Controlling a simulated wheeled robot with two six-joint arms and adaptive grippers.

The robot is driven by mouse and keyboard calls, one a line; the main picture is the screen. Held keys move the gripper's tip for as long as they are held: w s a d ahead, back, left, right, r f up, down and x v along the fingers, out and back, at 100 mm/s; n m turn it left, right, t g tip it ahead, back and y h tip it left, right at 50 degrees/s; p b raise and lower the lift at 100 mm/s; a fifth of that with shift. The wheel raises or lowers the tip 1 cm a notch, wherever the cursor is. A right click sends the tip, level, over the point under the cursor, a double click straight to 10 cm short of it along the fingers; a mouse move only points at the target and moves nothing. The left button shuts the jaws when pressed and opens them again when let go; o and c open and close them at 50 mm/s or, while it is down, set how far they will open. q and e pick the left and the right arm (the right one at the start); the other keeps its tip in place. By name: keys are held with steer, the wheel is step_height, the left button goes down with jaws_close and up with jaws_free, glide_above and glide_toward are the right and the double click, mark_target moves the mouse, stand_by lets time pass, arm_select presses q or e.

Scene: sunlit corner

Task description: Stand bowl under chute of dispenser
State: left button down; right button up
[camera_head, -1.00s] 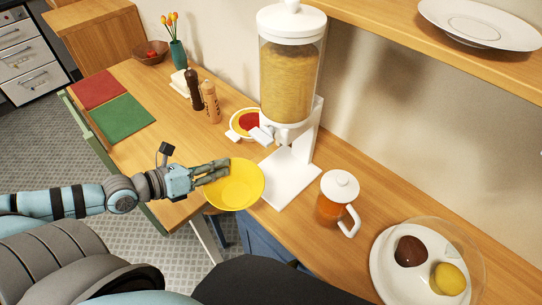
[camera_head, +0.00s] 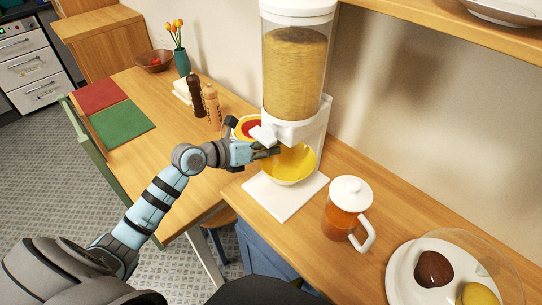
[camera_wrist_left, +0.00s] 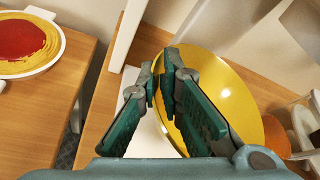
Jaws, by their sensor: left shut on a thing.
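The yellow bowl (camera_head: 289,166) is under the chute (camera_head: 285,132) of the dispenser (camera_head: 296,75), over its white base plate (camera_head: 284,203). My left gripper (camera_head: 271,152) is shut on the bowl's left rim. In the left wrist view the two fingers (camera_wrist_left: 163,88) pinch the near edge of the bowl (camera_wrist_left: 222,85). The bowl looks roughly level; whether its bottom touches the base plate I cannot tell. The dispenser's clear cylinder is filled with golden grains. My right gripper is in neither view.
A lidded glass pitcher (camera_head: 345,208) with amber liquid stands right of the base plate. A white dish with red and yellow food (camera_wrist_left: 28,46) is left of the dispenser. Two mills (camera_head: 205,102) stand further left. A plate (camera_head: 405,270) with a clear cover is at the right.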

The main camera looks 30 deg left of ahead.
arm_select(q)
step_height(320, 180, down, 4)
steer(key=shift+r+b, duration=0.25)
steer(key=shift+b, duration=0.15)
steer(key=shift+w+d, duration=0.1)
steer(key=c, duration=1.8)
jaws_free()
steer(key=shift+o, duration=0.4)
steer(key=p+v, duration=0.3)
steer(key=v, duration=0.9)
steer(key=shift+f, duration=0.1)
